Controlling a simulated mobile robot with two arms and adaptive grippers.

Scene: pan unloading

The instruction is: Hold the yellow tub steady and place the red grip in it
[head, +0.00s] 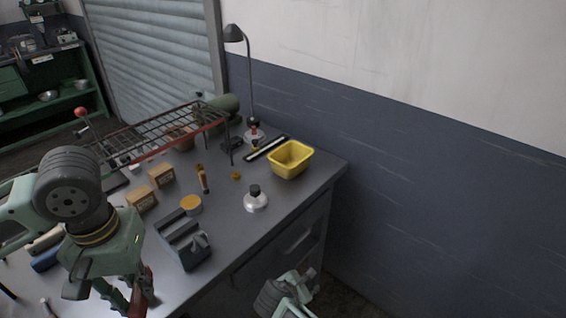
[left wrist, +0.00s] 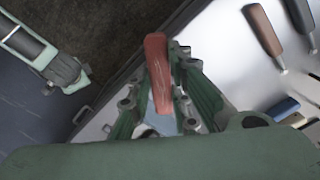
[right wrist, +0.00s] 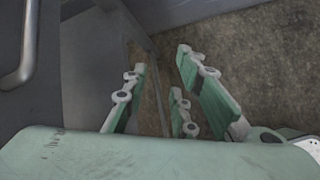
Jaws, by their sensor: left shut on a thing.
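The yellow tub (head: 291,161) stands upright on the grey table near its far right corner, and its inside looks empty. The red grip (left wrist: 158,72) is between the fingers of my left gripper (left wrist: 160,95), which is shut on it. In the head view the red grip (head: 139,293) shows at the bottom left, below my left gripper (head: 125,296). The gripper is over the near part of the table, well apart from the tub. My right gripper (right wrist: 160,95) is open and empty. In the head view it is low, beside the table's right side (head: 296,285).
A grey slotted block (head: 184,243), a white bottle with a black cap (head: 256,201), a yellow disc (head: 190,204) and small boxes (head: 161,176) stand between my left gripper and the tub. A wire rack (head: 165,132) and a lamp (head: 236,35) are behind. The wall is close on the right.

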